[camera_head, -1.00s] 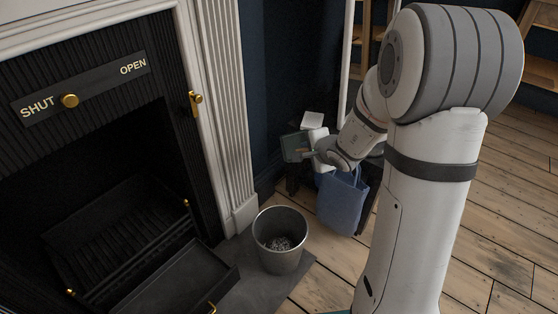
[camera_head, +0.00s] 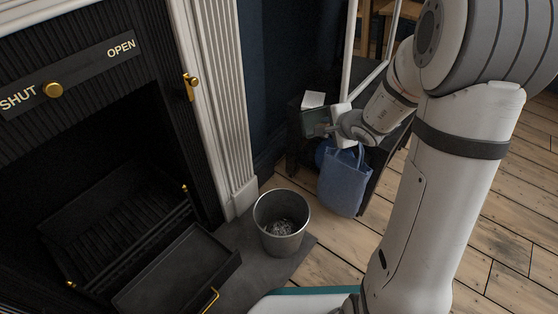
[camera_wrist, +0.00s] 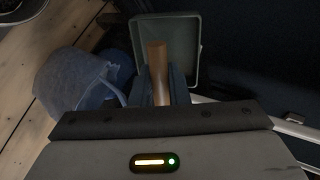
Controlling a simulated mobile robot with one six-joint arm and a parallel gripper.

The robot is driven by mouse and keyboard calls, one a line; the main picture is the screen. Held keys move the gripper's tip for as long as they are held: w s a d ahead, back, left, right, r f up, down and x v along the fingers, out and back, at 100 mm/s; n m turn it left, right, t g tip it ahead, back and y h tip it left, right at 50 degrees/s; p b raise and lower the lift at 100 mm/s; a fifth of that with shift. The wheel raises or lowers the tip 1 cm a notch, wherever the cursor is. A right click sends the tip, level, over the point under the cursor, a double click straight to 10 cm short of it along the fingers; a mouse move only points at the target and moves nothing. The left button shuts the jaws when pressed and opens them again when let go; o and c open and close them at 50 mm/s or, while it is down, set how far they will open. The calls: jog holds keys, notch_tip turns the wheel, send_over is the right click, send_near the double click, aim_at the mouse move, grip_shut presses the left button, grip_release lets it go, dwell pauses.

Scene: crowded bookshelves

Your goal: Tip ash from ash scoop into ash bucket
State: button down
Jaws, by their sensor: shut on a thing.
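The ash bucket (camera_head: 283,243) is a grey metal pail standing upright on the dark hearth slab, with grey ash (camera_head: 281,228) in its bottom. My gripper (camera_head: 338,128) is beyond the bucket, up and to its right in the head view. In the wrist view my gripper (camera_wrist: 160,88) is shut on the brown handle of the ash scoop (camera_wrist: 168,30). The scoop has a grey-green square pan that looks empty in the wrist view. It also shows in the head view (camera_head: 314,121), partly dark, so its inside is unclear there.
A white box (camera_head: 313,99) sits behind the scoop. Wooden floor (camera_head: 330,240) is clear right of the bucket.

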jog(key=s+a+f+n+g+h+p, duration=0.2)
jog(key=s+a+n+g, duration=0.2)
jog(key=n, duration=0.8)
jog(key=s+a+f+n+g+h+p, duration=0.2)
jog(key=s+a+f+n+g, duration=0.1)
jog(key=a+n, duration=0.6)
jog(key=s+n+g, duration=0.1)
jog(key=s+n, duration=0.1)
jog(key=n, duration=0.1)
jog(key=shift+a+h, duration=0.2)
jog(key=shift+h, duration=0.1)
